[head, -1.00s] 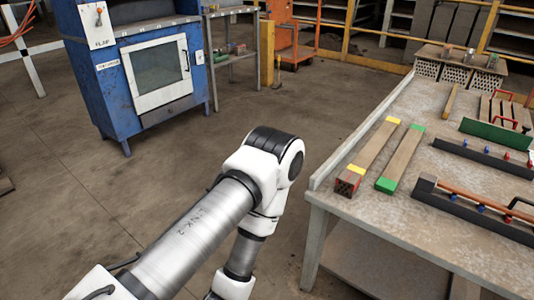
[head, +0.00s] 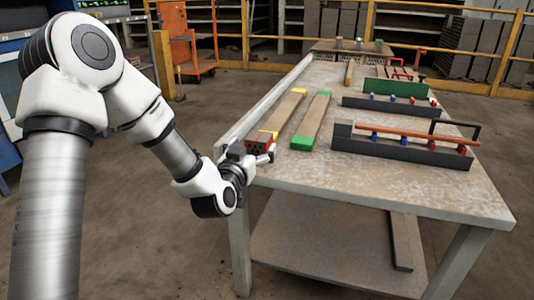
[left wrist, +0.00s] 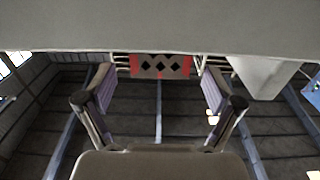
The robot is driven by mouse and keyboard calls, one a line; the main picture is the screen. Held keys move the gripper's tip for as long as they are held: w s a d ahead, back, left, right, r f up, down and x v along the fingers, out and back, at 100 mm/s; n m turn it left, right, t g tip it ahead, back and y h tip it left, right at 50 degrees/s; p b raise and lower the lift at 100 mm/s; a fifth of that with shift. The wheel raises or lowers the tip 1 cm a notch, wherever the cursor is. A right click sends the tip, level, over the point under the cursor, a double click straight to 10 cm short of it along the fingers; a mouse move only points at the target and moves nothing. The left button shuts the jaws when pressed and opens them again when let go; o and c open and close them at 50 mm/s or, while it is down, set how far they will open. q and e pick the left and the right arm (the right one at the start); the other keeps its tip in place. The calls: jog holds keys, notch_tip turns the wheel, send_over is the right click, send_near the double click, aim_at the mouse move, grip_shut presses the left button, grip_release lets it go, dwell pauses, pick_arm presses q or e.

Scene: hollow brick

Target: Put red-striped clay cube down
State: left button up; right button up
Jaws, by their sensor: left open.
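The red-striped clay cube (head: 257,143) sits at the near end of the yellow-ended board (head: 287,108) on the table, close to the table's left corner. My left gripper (head: 254,154) is at this corner, right in front of the cube, and partly hides it. In the left wrist view the cube (left wrist: 160,66) shows a face with dark diamond holes and red sides. It lies ahead, between the open fingers of my left gripper (left wrist: 159,80), with visible gaps on both sides. My right gripper is not in view.
The table (head: 400,195) has a raised left edge. A green-ended board (head: 316,115) lies right of the yellow-ended one. Two dark racks (head: 400,150) with red and blue knobs stand farther right. The table's front right part is clear. An orange cart (head: 187,40) stands behind.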

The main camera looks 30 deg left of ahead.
aim_at(259, 136)
pick_arm(q)
jog(key=b+x, duration=0.1)
jog(key=x, duration=0.1)
jog(key=b+x, duration=0.1)
jog(key=x, duration=0.1)
jog(key=shift+w+f, duration=0.25)
jog(key=shift+w, duration=0.05)
jog(key=shift+w+r, duration=0.1)
jog(key=shift+w, duration=0.05)
jog(key=c, duration=1.2)
jog(key=shift+c, duration=0.2)
jog(key=shift+r, duration=0.1)
